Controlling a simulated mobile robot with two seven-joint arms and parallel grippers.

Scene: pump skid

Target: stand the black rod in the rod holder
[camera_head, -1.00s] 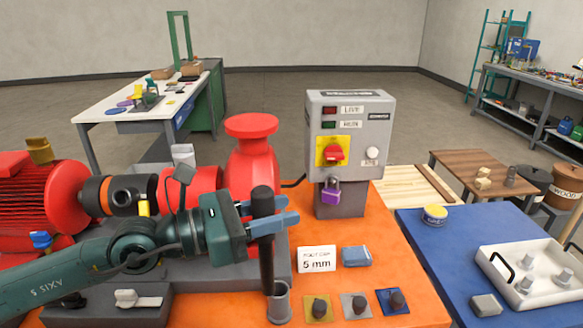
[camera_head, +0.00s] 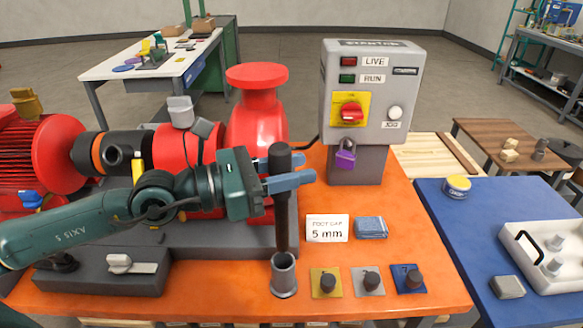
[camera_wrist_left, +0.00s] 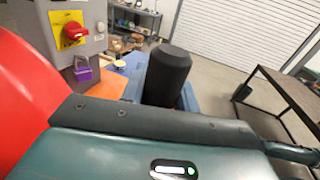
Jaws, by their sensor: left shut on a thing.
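The black rod (camera_head: 283,225) stands upright in my left gripper (camera_head: 290,180). The gripper's blue fingers are shut on its upper part. The rod holder (camera_head: 284,276), a grey cup on a round foot, stands on the orange bench top directly below the rod. The rod's lower end is at the holder's mouth; I cannot tell whether it is just above or slightly inside. In the left wrist view, the black rod's thick top (camera_wrist_left: 167,72) shows beyond the gripper body, and its lower end is hidden. My right gripper is not in view.
Three coloured plates with black knobs (camera_head: 371,281) lie right of the holder. A "5 mm" card (camera_head: 327,229) and a blue block (camera_head: 371,228) lie behind them. The red pump (camera_head: 257,120) and grey starter box (camera_head: 372,95) stand at the back.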

